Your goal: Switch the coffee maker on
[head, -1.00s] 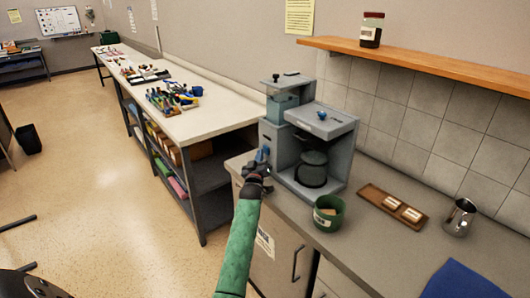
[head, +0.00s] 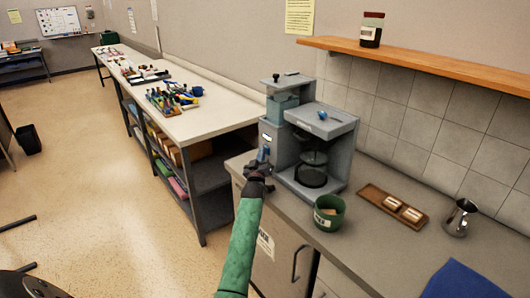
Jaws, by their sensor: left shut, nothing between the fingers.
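The grey coffee maker (head: 340,142) stands on the counter against the tiled wall. A round glass-like jug (head: 313,168) is in its open bay. A bright white patch (head: 267,136) shows on its left part, just above my fingertips. My left gripper (head: 264,154) is shut and empty, at the lower left of the coffee maker. I cannot tell whether its fingertips touch the machine. They hide part of that face. My right gripper is not in view.
On the counter (head: 390,245) are a green cup (head: 329,212), a wooden tray (head: 378,201) with small items, a metal pitcher (head: 459,217) and a blue cloth (head: 466,281). A shelf (head: 450,68) holds a jar (head: 371,30). A long workbench (head: 215,122) with tools stands behind.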

